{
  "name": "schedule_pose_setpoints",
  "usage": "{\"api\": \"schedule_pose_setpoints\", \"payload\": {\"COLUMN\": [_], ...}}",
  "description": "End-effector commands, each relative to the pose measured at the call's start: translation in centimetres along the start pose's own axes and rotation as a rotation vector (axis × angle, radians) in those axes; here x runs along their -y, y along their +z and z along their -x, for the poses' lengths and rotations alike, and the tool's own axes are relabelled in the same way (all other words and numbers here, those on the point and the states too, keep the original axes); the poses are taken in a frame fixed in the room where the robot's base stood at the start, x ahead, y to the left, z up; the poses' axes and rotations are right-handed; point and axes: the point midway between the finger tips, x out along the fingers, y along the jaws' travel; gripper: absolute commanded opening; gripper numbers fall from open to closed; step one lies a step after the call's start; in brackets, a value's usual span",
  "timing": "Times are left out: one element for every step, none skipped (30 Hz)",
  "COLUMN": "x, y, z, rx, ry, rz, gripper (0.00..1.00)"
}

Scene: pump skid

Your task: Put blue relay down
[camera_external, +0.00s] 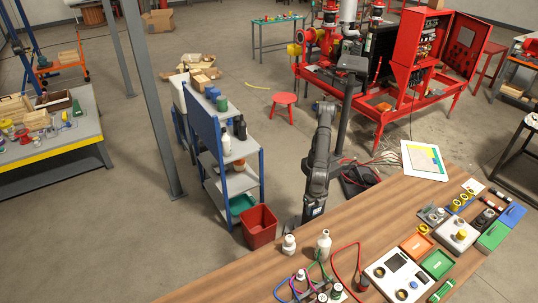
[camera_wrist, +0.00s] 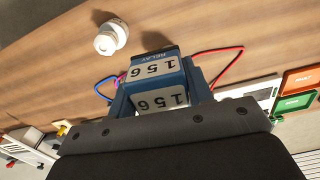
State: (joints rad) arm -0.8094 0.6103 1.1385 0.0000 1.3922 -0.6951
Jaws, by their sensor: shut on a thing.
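In the wrist view, the blue relay (camera_wrist: 153,70) sits between the two fingers of my gripper (camera_wrist: 157,86). The gripper is shut on it. White labels on the relay read "RELAY" and "156". The relay is over the brown wooden table (camera_wrist: 60,55); I cannot tell whether it touches the top. In the external view, my dark arm stands at the back edge of the table (camera_external: 230,275). I cannot make out the relay or the fingertips there.
A white bottle (camera_wrist: 111,37) stands left of the relay in the wrist view. Red wire (camera_wrist: 222,64) and blue wire lie close by. The external view shows two white bottles (camera_external: 323,245), a white meter box (camera_external: 398,277), and orange and green boxes (camera_external: 437,263). Bare wood lies left of the bottles.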

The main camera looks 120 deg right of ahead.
Motion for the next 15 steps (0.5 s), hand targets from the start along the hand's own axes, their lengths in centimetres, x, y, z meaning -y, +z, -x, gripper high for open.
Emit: {"api": "schedule_pose_setpoints", "payload": {"x": [-0.1,-0.1,-0.1,-0.1,0.0,0.2,0.2,0.4,0.6,0.7,0.8,1.0,1.1,1.2,1.4], "y": [2.2,3.4,4.8,5.9,6.8,8.0,8.8,9.5,10.5,11.1,11.7,12.5,13.1,13.6,14.3], "z": [0.1,0.0,-0.1,-0.2,-0.3,-0.5,-0.6,-0.7,-0.9,-1.0,-1.0,-1.2,-1.3,-1.4,-1.5], "rx": [-0.001,0.000,-0.001,0.000,0.000,-0.001,0.000,0.000,0.000,-0.001,0.000,0.000,0.000,0.000,0.000], "ry": [0.001,0.000,0.000,0.000,0.000,0.001,0.000,0.000,0.000,0.001,0.001,-0.001,0.000,0.001,0.000], "rz": [0.002,0.008,0.015,0.019,0.024,0.030,0.034,0.038,0.042,0.045,0.048,0.053,0.055,0.057,0.061], "gripper": [0.20,0.20,0.20,0.20,0.20,0.20,0.20,0.20,0.20,0.20,0.20,0.20,0.20,0.20,0.20]}}
